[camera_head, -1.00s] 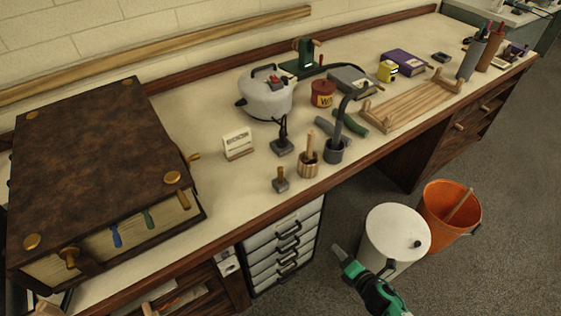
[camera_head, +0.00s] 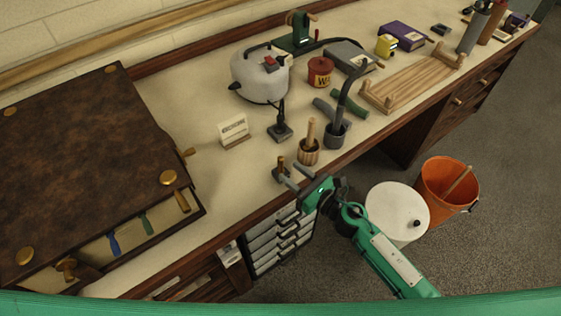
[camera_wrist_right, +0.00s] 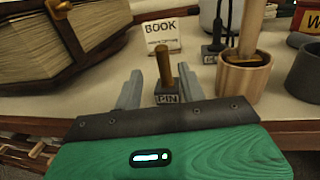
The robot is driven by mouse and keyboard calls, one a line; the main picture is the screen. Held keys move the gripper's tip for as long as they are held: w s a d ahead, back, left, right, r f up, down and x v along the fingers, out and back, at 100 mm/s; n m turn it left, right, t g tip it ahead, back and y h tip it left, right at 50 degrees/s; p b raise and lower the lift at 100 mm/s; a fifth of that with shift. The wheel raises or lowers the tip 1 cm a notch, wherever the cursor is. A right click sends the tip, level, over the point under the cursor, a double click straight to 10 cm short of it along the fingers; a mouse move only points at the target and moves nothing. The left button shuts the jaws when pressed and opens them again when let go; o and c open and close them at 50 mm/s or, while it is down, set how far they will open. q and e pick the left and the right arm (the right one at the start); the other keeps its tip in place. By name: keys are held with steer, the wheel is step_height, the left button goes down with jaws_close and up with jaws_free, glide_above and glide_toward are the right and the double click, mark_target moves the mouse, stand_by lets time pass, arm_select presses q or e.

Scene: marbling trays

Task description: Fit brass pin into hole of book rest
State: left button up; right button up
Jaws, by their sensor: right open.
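The brass pin (camera_wrist_right: 164,66) stands upright in a small grey block (camera_wrist_right: 167,88) labelled PIN; its top also shows in the head view (camera_head: 281,162). My right gripper (camera_head: 293,174) is open at the bench's front edge, close to the pin. In the right wrist view its two grey fingers (camera_wrist_right: 161,88) appear left and right of the pin; I cannot tell whether they reach around it. A large brown book (camera_head: 90,170) with brass corners lies at the left, beside a card (camera_wrist_right: 161,36) reading BOOK. I cannot make out the rest's hole. My left gripper is not in view.
A wooden cup (camera_head: 309,152) and a dark grey cup (camera_head: 337,138) stand just right of the pin. A small black stand (camera_head: 281,130) and a kettle (camera_head: 259,78) are behind. A slatted wooden rack (camera_head: 412,88) lies farther right. A white bin (camera_head: 396,205) and orange bucket (camera_head: 447,183) stand on the floor.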

mark_target(283, 165)
steer(key=shift+w+a, duration=0.35)
steer(key=p+x, duration=0.1)
steer(key=x, duration=0.3)
steer(key=shift+w+f, duration=0.1)
steer(key=shift+w, duration=0.2)
steer(key=shift+w+a, duration=0.15)
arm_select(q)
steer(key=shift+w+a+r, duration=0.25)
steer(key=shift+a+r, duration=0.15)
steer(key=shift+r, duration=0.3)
arm_select(e)
steer(key=shift+c, duration=0.2)
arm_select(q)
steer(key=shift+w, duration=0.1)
arm_select(e)
jaws_close()
